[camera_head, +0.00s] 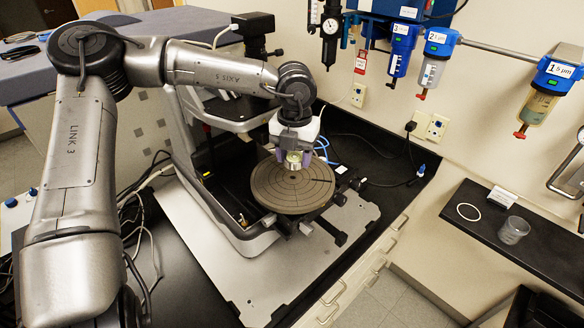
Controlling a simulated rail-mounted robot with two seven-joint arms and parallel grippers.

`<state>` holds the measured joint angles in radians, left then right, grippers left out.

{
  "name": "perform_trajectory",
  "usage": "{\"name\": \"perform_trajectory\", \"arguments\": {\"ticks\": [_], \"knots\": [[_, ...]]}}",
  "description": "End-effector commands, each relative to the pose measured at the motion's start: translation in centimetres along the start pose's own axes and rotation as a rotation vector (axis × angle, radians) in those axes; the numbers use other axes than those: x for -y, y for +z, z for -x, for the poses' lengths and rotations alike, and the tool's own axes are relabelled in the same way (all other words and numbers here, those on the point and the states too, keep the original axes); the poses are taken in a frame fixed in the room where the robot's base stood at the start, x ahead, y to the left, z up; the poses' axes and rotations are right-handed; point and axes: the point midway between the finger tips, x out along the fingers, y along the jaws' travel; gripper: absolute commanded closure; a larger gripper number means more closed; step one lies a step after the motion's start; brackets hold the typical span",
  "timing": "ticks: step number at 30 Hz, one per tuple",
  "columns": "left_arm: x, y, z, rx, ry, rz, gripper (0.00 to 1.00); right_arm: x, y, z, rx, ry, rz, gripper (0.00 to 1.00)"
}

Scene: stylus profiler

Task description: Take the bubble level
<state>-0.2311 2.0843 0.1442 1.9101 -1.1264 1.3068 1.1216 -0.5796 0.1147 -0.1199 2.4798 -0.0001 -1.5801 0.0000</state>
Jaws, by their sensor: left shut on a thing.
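My left gripper (297,160) reaches in from the left over the profiler's round stage (275,196). Its purple-grey fingers point down and are shut on the bubble level (294,158), a small round yellowish-green vial with a pale metal rim. The fingers stand on either side of it. The level is over the back part of the grey disc, and I cannot tell whether it touches the disc or is just above it. My right gripper is not in view.
The profiler's frame and column (205,130) stand close on the left of the stage. Filter canisters (400,50) hang on the back wall. A black shelf (470,235) at right holds a white ring (468,212) and a clear cup (513,230). Cables lie behind the stage.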

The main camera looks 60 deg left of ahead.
Motion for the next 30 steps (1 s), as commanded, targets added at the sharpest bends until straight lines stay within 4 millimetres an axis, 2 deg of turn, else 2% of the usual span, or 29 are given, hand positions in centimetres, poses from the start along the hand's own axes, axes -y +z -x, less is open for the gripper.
{"name": "perform_trajectory", "arguments": {"ticks": [6,15,21,30], "knots": [[4.0,-2.4,2.3,0.002,0.007,-0.005,0.78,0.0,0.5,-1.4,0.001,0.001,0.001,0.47],[7.9,-4.6,5.1,0.0,0.004,-0.004,0.78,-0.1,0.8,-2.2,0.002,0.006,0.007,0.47],[9.1,-5.3,6.0,-0.001,0.003,-0.003,0.78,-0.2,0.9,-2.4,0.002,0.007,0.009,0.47],[9.4,-5.5,6.2,-0.002,0.002,-0.003,0.78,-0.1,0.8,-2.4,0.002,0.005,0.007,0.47]]}}
